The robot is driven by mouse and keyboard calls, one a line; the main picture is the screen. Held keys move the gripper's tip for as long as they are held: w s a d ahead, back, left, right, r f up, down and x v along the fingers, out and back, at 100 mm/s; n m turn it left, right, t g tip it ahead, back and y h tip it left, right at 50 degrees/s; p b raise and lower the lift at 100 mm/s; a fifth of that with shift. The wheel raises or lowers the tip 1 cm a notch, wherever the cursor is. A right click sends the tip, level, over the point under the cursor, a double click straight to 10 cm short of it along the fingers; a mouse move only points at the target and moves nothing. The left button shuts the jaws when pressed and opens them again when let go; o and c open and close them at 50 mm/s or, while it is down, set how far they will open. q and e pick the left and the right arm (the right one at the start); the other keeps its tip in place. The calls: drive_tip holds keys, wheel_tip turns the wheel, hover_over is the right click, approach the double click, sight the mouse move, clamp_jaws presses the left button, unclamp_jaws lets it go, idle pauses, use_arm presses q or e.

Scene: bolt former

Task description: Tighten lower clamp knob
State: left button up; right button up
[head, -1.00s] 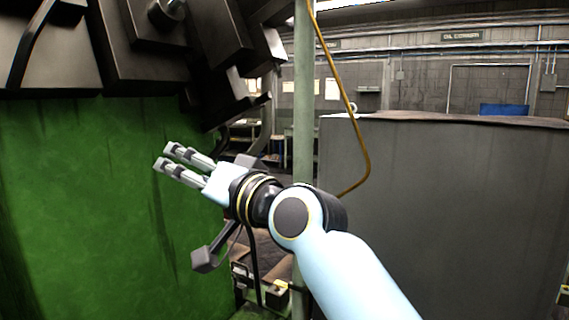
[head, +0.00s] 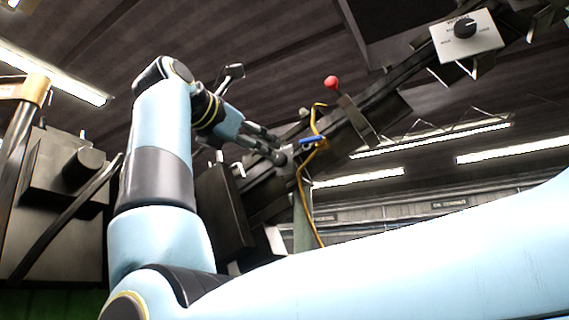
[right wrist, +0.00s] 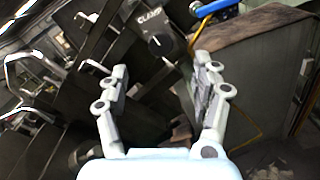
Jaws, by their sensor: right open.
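A dark round knob (right wrist: 160,43) on a plate marked "CLAMP" shows in the right wrist view, beyond the gap between my fingertips. My right gripper (head: 279,148) is open, its fingers apart and nothing between them; it also shows in the right wrist view (right wrist: 161,66). In the head view it points right, near a blue handle (head: 312,140). A black knob (head: 465,27) on a pale labelled plate (head: 489,38) is at the upper right; I cannot tell whether it is the same knob. My left gripper is not in view.
A yellow cable (head: 301,185) hangs near my right gripper. A long dark machine bar (head: 395,85) with a red ball-topped lever (head: 331,82) runs up to the right. Dark blocks (head: 223,212) stand below the gripper. My own arm fills the lower right.

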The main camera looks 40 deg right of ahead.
sight(278, 159)
drive_tip(key=p+x, duration=0.1)
drive_tip(key=x, duration=0.7)
drive_tip(key=shift+r+p, duration=0.15)
drive_tip(key=shift+p, duration=0.2)
drive_tip(key=m+b, duration=0.1)
drive_tip(key=f+m+b, duration=0.1)
drive_tip(key=m, duration=0.1)
drive_tip(key=shift+w+d, duration=0.1)
drive_tip(key=shift+d, duration=0.25)
drive_tip(key=m, duration=0.1)
drive_tip(key=a+m, duration=0.1)
drive_tip(key=shift+r+m, duration=0.3)
drive_tip(key=shift+m, duration=0.5)
drive_tip(key=shift+d+m, duration=0.3)
drive_tip(key=shift+m, duration=0.2)
drive_tip(key=shift+a, duration=0.1)
